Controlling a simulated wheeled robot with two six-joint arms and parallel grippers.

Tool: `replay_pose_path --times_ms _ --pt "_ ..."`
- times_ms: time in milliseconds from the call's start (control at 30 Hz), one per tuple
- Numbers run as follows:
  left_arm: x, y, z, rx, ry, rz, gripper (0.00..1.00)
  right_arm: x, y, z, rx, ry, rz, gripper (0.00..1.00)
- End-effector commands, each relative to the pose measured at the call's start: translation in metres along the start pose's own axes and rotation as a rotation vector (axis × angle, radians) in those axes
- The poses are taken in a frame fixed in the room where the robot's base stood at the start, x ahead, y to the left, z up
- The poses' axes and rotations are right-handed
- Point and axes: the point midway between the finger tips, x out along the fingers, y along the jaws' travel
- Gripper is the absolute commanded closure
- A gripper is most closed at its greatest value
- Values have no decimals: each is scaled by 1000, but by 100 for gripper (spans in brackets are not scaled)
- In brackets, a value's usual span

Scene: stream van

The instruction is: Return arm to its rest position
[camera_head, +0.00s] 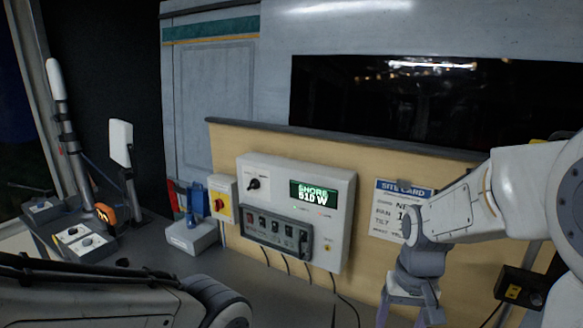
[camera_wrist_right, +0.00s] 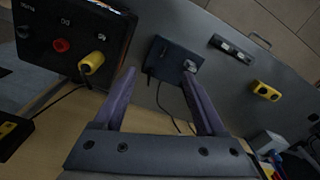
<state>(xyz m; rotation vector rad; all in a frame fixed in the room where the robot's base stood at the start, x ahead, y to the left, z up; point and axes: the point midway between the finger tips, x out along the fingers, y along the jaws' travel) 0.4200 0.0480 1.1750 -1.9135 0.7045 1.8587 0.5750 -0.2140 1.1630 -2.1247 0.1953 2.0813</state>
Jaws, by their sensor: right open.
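My right arm comes in from the right in the head view, bent downward in front of the wooden panel. Its gripper (camera_head: 409,312) hangs near the bottom edge, just below the site card (camera_head: 388,211). In the right wrist view the two purple fingers of the gripper (camera_wrist_right: 158,75) stand apart with nothing between them. My left arm shows only as a dark link at the lower left of the head view; its gripper is out of the picture.
A white control box (camera_head: 338,222) with a green display and a switch strip (camera_head: 275,232) is on the panel. A red-yellow switch box (camera_head: 222,203) is beside it. The wrist view shows a black box (camera_wrist_right: 72,45) with a yellow plug (camera_wrist_right: 92,62) and loose cables near the fingers.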

Motion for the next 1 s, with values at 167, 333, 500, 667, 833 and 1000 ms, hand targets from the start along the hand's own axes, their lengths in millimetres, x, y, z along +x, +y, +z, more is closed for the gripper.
replay_pose_path --times_ms 167,333,500,667,833,1000 --pt "17 -1 1 0 0 0 3 7 -84 69 -358 5 -30 27" --pt "26 -2 1 1 0 0 3 13 -121 136 -636 0 -56 27" --pt "30 -2 2 1 0 0 3 18 -131 176 -800 -6 -71 27" --pt "31 -2 2 1 0 0 3 19 -130 187 -844 -8 -76 27" --pt "30 -2 2 1 0 0 3 19 -130 187 -842 -8 -76 27" --pt "30 -2 2 1 0 0 3 19 -130 186 -841 -8 -76 27"
